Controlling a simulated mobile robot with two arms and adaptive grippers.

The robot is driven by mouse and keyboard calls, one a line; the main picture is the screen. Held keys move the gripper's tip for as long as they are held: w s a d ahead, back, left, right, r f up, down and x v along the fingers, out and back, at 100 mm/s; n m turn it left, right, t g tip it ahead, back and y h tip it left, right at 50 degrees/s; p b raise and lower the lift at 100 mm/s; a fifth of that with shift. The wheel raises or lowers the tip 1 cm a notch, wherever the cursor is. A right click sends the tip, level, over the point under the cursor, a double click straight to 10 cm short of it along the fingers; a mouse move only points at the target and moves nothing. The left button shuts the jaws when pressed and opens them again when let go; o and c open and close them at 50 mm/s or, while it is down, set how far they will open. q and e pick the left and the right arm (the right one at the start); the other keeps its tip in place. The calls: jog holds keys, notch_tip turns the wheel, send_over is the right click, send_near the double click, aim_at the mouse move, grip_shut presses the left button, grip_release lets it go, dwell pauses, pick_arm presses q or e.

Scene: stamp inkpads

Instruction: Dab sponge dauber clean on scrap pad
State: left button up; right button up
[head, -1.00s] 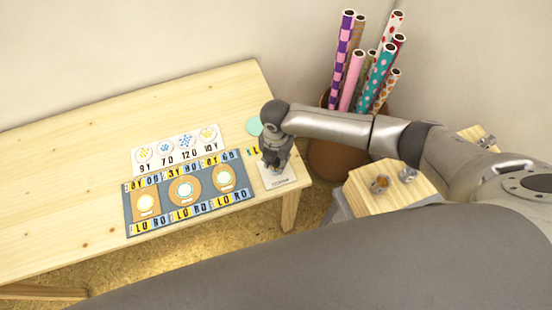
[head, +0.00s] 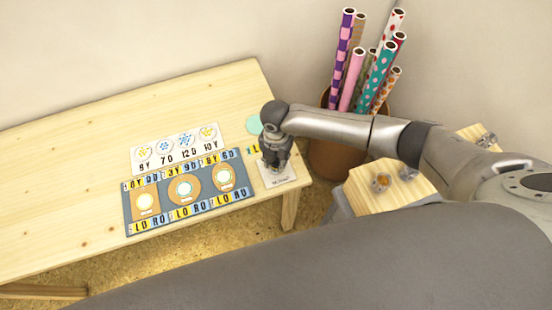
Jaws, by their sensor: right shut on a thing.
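The scrap pad (head: 286,180) is a small pale sheet with dark lettering at the right end of the wooden table. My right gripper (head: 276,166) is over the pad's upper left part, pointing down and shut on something. What it holds, presumably the sponge dauber, is hidden by the gripper and too small to make out. I cannot tell whether it touches the pad. My left gripper is not in view.
A blue-grey mat (head: 165,220) with round inkpads and lettered strips lies left of the pad. A white card (head: 176,150) with dotted circles is behind it. A mint disc (head: 254,124) lies near the back edge. A brown pot (head: 336,160) holds patterned rolls. The table's left is clear.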

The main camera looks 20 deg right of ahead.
dwell(0.8)
jog(key=shift+r+p, duration=0.15)
jog(key=shift+p, duration=0.25)
jog(key=shift+r+p, duration=0.45)
notch_tip(320, 180, up, 5)
jog(key=p, duration=0.4)
jog(key=shift+f+p, duration=0.2)
jog(key=shift+p, duration=0.1)
jog(key=shift+f, duration=0.1)
